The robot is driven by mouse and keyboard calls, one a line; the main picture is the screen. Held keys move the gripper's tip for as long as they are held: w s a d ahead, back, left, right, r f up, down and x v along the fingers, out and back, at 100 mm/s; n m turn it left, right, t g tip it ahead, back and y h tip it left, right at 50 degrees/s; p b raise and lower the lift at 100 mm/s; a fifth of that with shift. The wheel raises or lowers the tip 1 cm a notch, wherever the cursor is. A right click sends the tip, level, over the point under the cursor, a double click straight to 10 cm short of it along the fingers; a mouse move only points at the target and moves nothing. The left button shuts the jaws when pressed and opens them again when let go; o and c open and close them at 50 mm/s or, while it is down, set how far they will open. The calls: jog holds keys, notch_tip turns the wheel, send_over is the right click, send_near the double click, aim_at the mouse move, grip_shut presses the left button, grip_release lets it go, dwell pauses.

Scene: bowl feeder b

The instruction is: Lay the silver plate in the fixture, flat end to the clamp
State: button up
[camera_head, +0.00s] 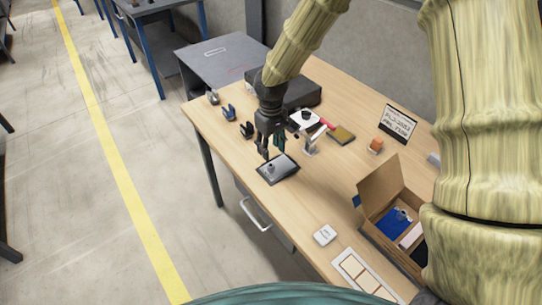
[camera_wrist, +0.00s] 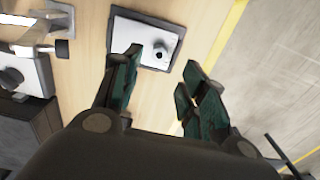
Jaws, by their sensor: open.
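A silver plate (camera_head: 283,166) with a small raised knob lies on a dark tray (camera_head: 262,173) near the table's front left edge. In the wrist view the plate (camera_wrist: 127,36) looks pale, and its knob is at its right part. My gripper (camera_head: 269,153) is open and empty just above the plate; its fingers (camera_wrist: 162,62) show apart in the wrist view. A clamp with a pale lever (camera_head: 313,138) stands to the right of the tray. It also shows at the wrist view's upper left (camera_wrist: 42,46). I cannot tell which end of the plate is flat.
A white piece with a black knob (camera_head: 303,119) sits behind the clamp, by a dark box (camera_head: 302,91). An open cardboard box (camera_head: 380,184) stands at the right.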

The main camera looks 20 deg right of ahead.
jog(key=shift+r, duration=1.35)
dwell(0.3)
